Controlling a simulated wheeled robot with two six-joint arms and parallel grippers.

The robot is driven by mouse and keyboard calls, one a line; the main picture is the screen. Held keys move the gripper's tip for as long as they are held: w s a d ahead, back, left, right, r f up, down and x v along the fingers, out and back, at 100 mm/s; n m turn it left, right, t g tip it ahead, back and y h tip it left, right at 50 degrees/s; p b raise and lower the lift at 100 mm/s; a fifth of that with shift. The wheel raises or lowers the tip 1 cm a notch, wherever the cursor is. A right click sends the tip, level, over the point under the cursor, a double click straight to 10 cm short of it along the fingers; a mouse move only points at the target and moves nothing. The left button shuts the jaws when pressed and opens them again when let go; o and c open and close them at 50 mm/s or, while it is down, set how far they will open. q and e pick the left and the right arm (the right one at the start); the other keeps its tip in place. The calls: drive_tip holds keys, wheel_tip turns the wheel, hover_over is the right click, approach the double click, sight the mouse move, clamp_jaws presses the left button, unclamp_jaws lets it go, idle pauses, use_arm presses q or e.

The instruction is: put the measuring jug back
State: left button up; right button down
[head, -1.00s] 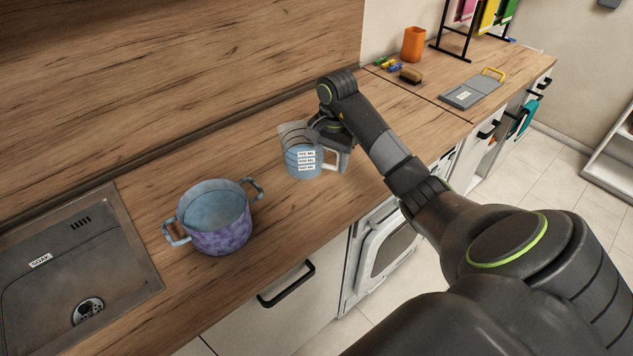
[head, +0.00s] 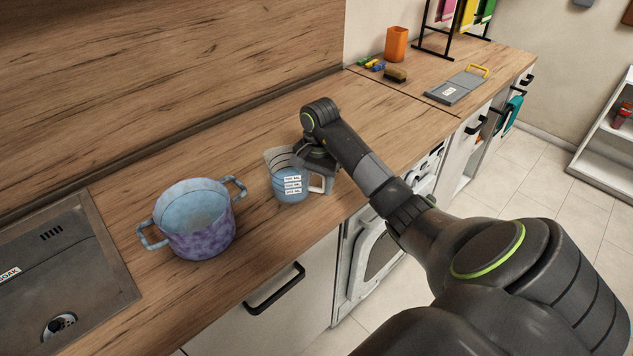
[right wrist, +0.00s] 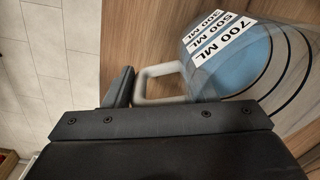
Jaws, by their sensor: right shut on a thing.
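The measuring jug (head: 290,184) is clear with a blue lower part, dark rings, white volume labels and a pale handle. It is upright over the counter, right of the pot. I cannot tell whether its base touches the wood. My right gripper (head: 318,168) is shut on the jug at its handle side; the arm hides part of the grip. In the right wrist view the jug (right wrist: 232,62) shows its "700 ML" label, and its handle (right wrist: 146,84) is beside a dark finger. My left gripper is not in view.
A blue and purple two-handled pot (head: 196,236) stands left of the jug, near the sink (head: 60,275). Farther right are an orange cup (head: 396,44), a brush (head: 395,75) and a grey board with a yellow handle (head: 456,88). Counter (head: 390,120) beyond the arm is clear.

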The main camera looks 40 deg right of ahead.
drive_tip(key=shift+f, duration=0.1)
drive_tip(key=c, duration=0.6)
unclamp_jaws()
